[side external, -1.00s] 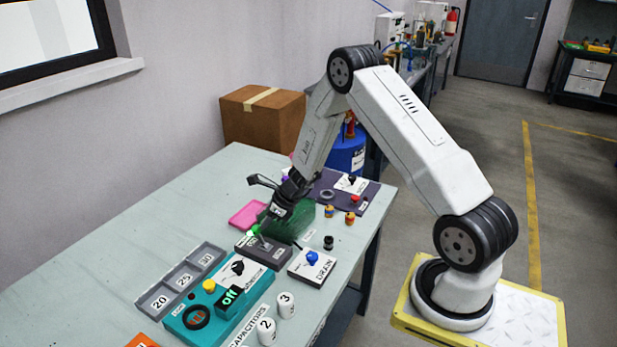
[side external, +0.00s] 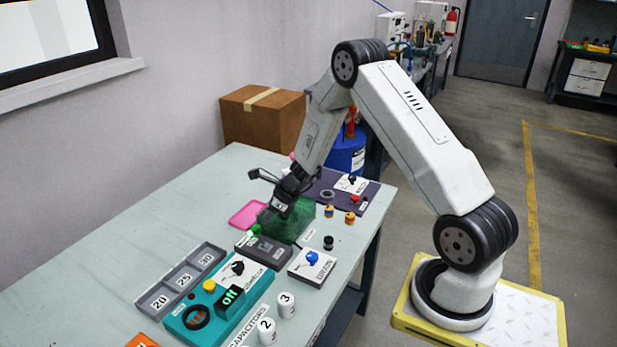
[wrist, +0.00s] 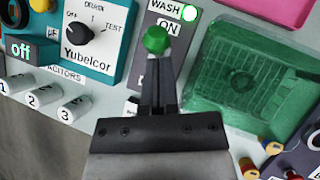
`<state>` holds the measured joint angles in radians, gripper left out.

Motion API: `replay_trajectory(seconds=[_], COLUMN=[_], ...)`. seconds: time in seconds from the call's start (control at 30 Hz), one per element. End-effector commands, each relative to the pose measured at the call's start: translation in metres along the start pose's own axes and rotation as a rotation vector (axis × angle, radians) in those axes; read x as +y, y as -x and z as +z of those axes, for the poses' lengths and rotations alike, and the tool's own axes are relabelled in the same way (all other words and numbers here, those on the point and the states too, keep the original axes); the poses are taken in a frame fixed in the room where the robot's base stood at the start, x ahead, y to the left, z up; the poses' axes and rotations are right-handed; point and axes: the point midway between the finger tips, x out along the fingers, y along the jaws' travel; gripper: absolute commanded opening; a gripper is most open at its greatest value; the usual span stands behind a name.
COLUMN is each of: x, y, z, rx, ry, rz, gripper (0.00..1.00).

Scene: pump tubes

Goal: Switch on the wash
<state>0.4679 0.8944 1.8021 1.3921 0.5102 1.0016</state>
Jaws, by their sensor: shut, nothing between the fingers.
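The wash switch panel (side external: 263,250) is a dark grey box on the bench, beside the green see-through bin. In the wrist view its WASH label (wrist: 165,7) shows with a lit green lamp (wrist: 189,13) beside it and an ON label (wrist: 168,28) below. A green knob (wrist: 155,40) stands on the panel, just ahead of my fingertips in the picture. My gripper (wrist: 160,62) is shut and empty; in the side view it (side external: 272,222) is above the panel and bin. Whether it touches the knob cannot be told. The fingers hide the panel's lower part.
The green bin (wrist: 250,75) is close on the right in the wrist view. The teal Yubelcor unit (side external: 200,318) and the DRAIN switch box (side external: 312,266) stand nearby. White capacitors (side external: 286,305), a pink tray (side external: 246,214) and a dark mat (side external: 365,200) surround the work.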

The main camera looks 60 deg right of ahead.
Motion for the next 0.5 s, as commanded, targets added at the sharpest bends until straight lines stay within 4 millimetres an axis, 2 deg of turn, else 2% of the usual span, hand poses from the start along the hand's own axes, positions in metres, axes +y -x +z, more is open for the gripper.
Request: replay_trajectory(seconds=[0.5], x=[-0.005], y=[0.064], z=[0.012], rx=[0.0], ry=[0.0], rz=[-0.003], gripper=[0.0])
